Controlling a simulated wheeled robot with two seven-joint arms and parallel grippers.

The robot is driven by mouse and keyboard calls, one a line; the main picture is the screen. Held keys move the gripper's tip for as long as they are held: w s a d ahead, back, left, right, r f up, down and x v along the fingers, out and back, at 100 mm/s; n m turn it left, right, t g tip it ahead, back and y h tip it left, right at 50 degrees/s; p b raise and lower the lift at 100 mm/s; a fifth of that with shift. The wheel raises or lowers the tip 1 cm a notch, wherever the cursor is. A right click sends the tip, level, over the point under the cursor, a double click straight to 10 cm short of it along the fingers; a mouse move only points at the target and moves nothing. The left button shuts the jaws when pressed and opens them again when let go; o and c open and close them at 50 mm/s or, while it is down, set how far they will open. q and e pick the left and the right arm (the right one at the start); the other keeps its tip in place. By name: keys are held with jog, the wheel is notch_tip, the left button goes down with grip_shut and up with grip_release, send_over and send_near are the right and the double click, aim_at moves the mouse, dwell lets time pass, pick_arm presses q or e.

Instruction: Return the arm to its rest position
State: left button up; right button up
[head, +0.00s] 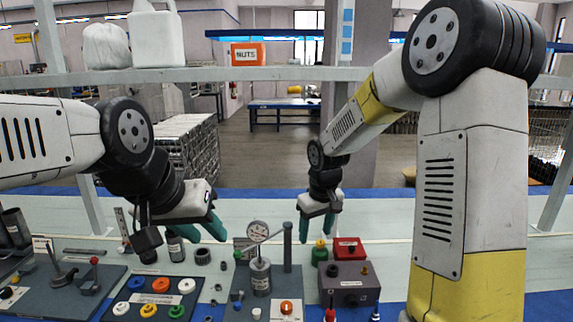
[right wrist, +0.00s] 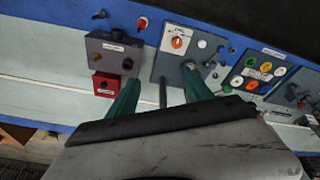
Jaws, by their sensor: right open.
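My right gripper (head: 319,232) hangs above the far side of the bench, in the middle of the head view, with its teal fingers apart and nothing between them. Its fingers also show in the right wrist view (right wrist: 160,88), spread, with a thin post visible beyond the gap. The right arm (head: 440,190) comes in from the right and reaches forward over the bench. My left gripper (head: 205,236) is above the bench on the left, its teal fingers apart and empty, near a dark bottle (head: 176,248).
A gauge (head: 258,232) and an upright post (head: 288,247) stand on the middle board. A grey box (head: 350,284) and a red box (head: 349,247) are right of it. A board with coloured rings (head: 153,298) lies left. A shelf (head: 280,74) crosses above the bench.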

jog(key=s+d+r+m+t, duration=0.2)
jog(key=s+r, duration=0.5)
jog(key=s, duration=0.4)
jog(key=s+d+r+m+t+y, duration=0.1)
jog(key=s+d+r, duration=0.3)
jog(key=s+r, duration=0.4)
jog(key=s+m, duration=0.1)
jog(key=s, duration=0.2)
jog(key=shift+d+m+t+y, duration=0.15)
jog(key=shift+m+t+y, duration=0.15)
jog(key=shift+m+t, duration=0.1)
